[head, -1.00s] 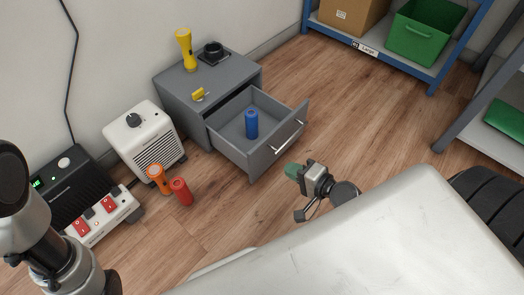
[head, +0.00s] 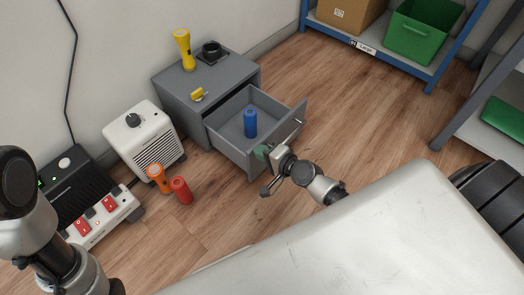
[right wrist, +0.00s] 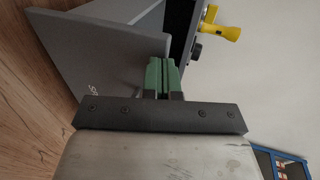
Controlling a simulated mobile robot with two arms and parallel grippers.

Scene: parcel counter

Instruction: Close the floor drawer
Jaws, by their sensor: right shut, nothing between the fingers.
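The grey floor drawer (head: 231,141) is pulled out from its low grey cabinet (head: 184,98) in the head view. A blue cylinder (head: 250,122) stands inside it. My right gripper (head: 262,152) is at the drawer's front panel, near its handle (head: 298,123), part of which my gripper hides. In the right wrist view, its green fingertips (right wrist: 164,76) are together and empty, against or just in front of the grey front panel (right wrist: 118,55); I cannot tell whether they touch. Part of my left arm shows at the left of the head view, but its gripper does not.
A yellow flashlight (head: 183,48) and a black round item (head: 212,49) stand on the cabinet. Floor right of the drawer is clear up to the blue shelf (head: 375,65).

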